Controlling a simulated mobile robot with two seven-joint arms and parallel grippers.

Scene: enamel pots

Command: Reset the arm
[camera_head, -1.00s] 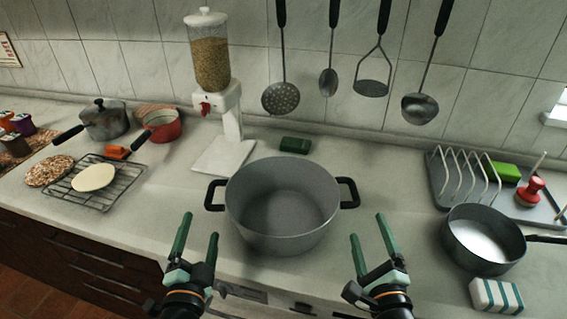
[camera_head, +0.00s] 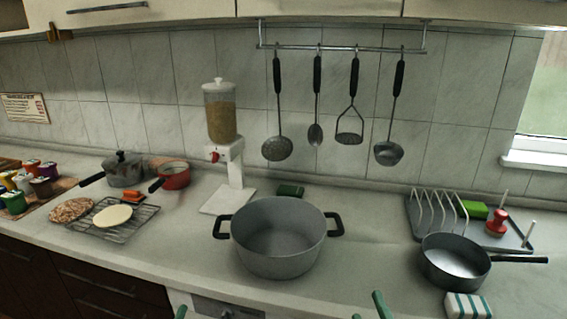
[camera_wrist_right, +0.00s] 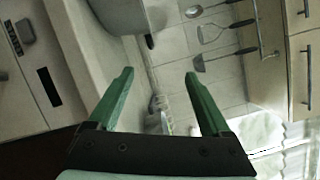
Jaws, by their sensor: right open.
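My right gripper (camera_head: 369,306) shows only its green fingertips at the bottom edge of the head view, in front of the counter and right of the big pot. In the right wrist view the right gripper (camera_wrist_right: 158,74) is open, its two green fingers wide apart with nothing held between them. My left gripper (camera_head: 180,312) shows only as a small green tip at the bottom edge; its jaws are cut off. The big grey pot (camera_head: 279,262) stands upright and empty on the counter, apart from both grippers.
A cereal dispenser (camera_head: 221,120) stands behind the pot. A cooling rack (camera_head: 134,228), a lidded pot (camera_head: 125,174) and a red pan (camera_head: 174,177) are at left. Utensils hang above.

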